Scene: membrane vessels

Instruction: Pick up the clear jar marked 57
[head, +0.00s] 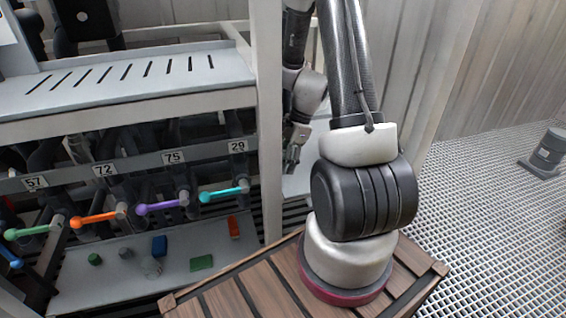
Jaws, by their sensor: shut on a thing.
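My gripper (292,160) hangs behind the white post, over a pale ledge. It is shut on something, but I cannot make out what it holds. A plate marked 57 (35,183) is on the rail at the far left, above a green-handled valve (30,231). I see no jar that I can read as 57.
Plates 72, 75 and 29 sit above orange (95,218), purple (160,206) and cyan (222,193) handles. The lower shelf (110,295) holds small green, grey, blue and red pieces. A white post (268,120) stands left of my arm. Open grating (490,220) lies right.

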